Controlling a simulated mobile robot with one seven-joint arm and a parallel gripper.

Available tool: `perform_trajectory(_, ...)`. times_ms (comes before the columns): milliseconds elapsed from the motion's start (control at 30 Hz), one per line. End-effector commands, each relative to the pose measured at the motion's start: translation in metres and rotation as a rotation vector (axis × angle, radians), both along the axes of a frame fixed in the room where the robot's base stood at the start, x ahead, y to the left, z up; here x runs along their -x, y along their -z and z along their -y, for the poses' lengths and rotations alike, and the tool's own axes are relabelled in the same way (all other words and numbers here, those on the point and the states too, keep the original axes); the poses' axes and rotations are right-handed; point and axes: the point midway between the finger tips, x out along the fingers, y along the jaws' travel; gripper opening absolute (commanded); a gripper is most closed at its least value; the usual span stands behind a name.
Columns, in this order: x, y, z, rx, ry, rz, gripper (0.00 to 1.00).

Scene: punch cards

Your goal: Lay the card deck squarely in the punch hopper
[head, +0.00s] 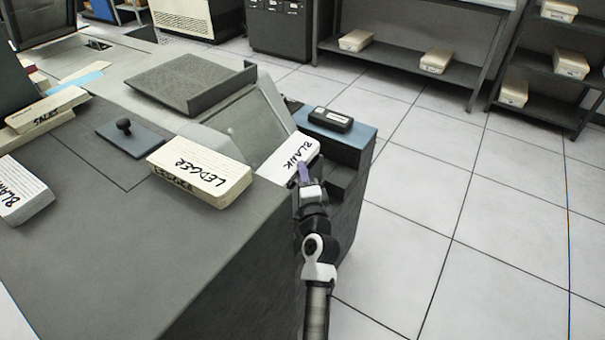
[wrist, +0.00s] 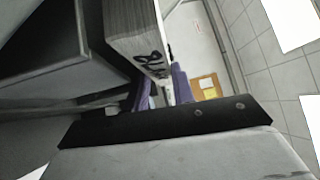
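A white card deck marked BLANK (head: 288,157) lies at a slant at the front of the grey hopper (head: 238,122), at the machine's right end. My gripper (head: 304,174) is at the deck's near right corner, with a purple finger showing there. In the wrist view the deck (wrist: 130,40) shows its striped card edges and part of its lettering. The purple fingers of my gripper (wrist: 161,88) are at its near end, one partly hidden by it. Whether they press on the deck is unclear. The deck's underside is hidden, so I cannot tell whether it rests on the hopper floor.
A LEDGER deck (head: 200,170) lies close left of the hopper. Another BLANK deck (head: 22,190) and a SALES deck (head: 48,112) are farther left. A black box (head: 330,119) sits on the blue ledge (head: 352,135).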

Motion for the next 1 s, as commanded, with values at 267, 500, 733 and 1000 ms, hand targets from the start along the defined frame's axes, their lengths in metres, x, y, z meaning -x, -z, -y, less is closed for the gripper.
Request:
perform_trajectory(267,0.000,0.054,-0.002,0.008,-0.019,-0.129,0.50)
perform_trajectory(500,0.001,-0.005,-0.002,0.005,-0.016,-0.092,0.50)
perform_trajectory(733,0.003,-0.064,-0.002,0.003,-0.011,-0.059,0.50)
perform_trajectory(1000,0.005,-0.132,-0.001,0.001,-0.006,-0.024,0.50)
